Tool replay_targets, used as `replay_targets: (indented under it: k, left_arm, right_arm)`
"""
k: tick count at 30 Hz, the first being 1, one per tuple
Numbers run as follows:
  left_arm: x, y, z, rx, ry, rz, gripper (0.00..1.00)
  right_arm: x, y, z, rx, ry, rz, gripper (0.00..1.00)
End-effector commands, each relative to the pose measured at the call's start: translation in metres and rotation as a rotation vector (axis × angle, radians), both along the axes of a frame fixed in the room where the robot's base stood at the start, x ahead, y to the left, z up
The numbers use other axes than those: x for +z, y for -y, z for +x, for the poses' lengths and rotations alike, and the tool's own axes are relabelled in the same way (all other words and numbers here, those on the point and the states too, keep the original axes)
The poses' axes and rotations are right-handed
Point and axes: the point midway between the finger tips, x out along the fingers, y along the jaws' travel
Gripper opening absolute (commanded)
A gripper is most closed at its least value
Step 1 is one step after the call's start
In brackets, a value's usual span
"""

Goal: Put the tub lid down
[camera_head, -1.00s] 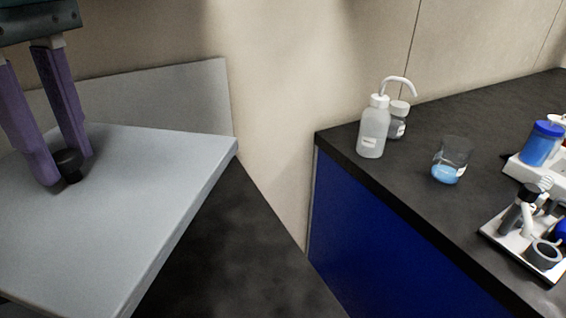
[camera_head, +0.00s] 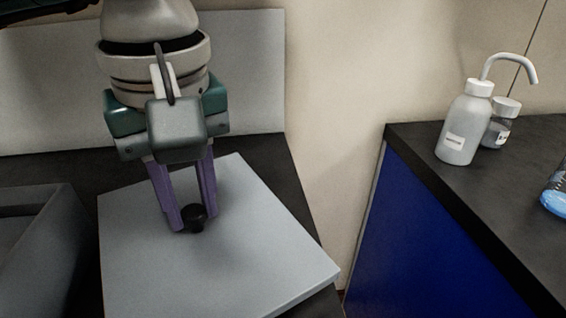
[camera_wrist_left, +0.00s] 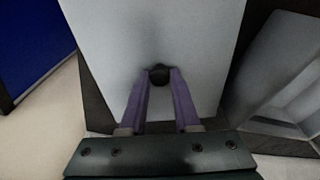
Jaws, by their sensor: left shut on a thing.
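The tub lid (camera_head: 240,265) is a flat pale grey panel with a small black knob (camera_head: 195,217) on top. My left gripper (camera_head: 190,222) points down with its purple fingers on either side of the knob, shut on it. In the left wrist view the lid (camera_wrist_left: 200,40) spreads out beyond the fingertips (camera_wrist_left: 159,78), and the knob shows between them. The lid lies over or just above the dark counter; whether it touches the counter is hard to tell. My right gripper is not in view.
An open grey tub (camera_head: 40,250) stands left of the lid, also seen in the left wrist view (camera_wrist_left: 285,80). A dark bench with a blue side (camera_head: 430,240) stands at right, bearing a wash bottle (camera_head: 465,128), a small jar (camera_head: 499,125) and a flask (camera_head: 556,195). A gap separates both counters.

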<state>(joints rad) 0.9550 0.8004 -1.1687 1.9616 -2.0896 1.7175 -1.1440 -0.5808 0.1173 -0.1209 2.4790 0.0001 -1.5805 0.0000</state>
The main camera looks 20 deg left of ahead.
Motion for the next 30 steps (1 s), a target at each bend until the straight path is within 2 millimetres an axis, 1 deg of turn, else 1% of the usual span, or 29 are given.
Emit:
replay_targets:
  k: [1, 5, 12, 14, 20, 24, 25, 30]
  left_arm:
    - [-0.007, 0.000, 0.000, -0.002, 0.001, 0.000, 0.00]
    - [-0.014, 0.001, -0.002, -0.004, 0.001, 0.001, 0.00]
    - [-0.052, 0.003, -0.007, -0.013, 0.000, 0.000, 0.00]
    - [-0.053, 0.003, -0.008, -0.014, 0.001, -0.001, 0.00]
    - [-0.050, 0.003, -0.007, -0.014, 0.002, 0.000, 0.00]
    - [-0.055, 0.003, -0.007, -0.014, 0.002, 0.000, 0.00]
    - [-0.055, 0.003, -0.008, -0.014, 0.001, 0.001, 0.31]
    - [-0.054, 0.003, -0.008, -0.014, 0.001, 0.001, 0.51]
  right_arm:
    - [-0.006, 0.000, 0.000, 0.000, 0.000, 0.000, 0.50]
    - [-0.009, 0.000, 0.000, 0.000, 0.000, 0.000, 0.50]
    - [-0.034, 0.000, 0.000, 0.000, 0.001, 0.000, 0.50]
    - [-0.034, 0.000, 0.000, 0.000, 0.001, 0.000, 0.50]
    - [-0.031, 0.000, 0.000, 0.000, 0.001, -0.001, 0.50]
    - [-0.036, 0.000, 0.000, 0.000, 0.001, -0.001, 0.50]
    - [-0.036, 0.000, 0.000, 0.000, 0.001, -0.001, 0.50]
    - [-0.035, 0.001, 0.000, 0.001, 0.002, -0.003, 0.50]
